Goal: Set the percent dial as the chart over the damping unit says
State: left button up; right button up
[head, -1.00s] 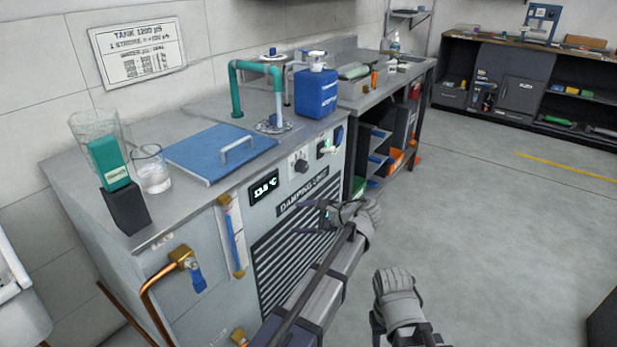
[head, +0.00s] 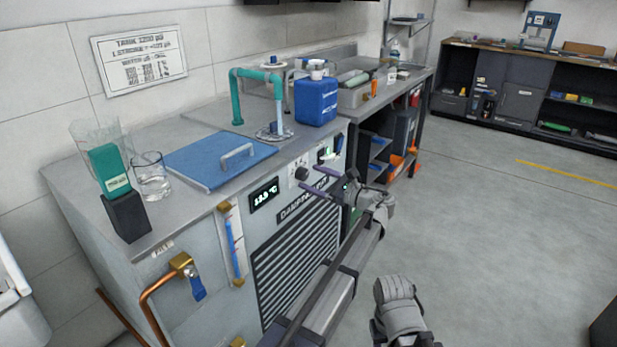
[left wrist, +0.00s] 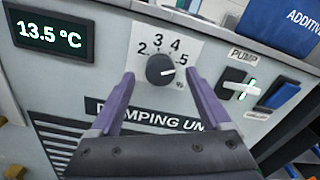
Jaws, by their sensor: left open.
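The percent dial (left wrist: 160,68) is a round dark knob on a white scale with numbers from 2 to 5 and a percent sign. Its white mark points right, a little below the 5. The dial also shows in the head view (head: 302,174) on the damping unit's front (head: 222,285). My left gripper (head: 318,182) is open in front of it. In the left wrist view its purple fingers stand to the dial's lower left and lower right, with no clear contact. The chart (head: 138,58) hangs on the wall above; its rows are too small to read. My right gripper's fingers are not visible.
A display (left wrist: 52,34) reads 13.5 °C. A blue lid (head: 218,158), a blue additive can (head: 315,98) and a beaker (head: 151,178) are on top. The floor at right is clear.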

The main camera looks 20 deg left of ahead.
pick_arm(q)
jog(key=shift+x, duration=1.1)
grip_shut()
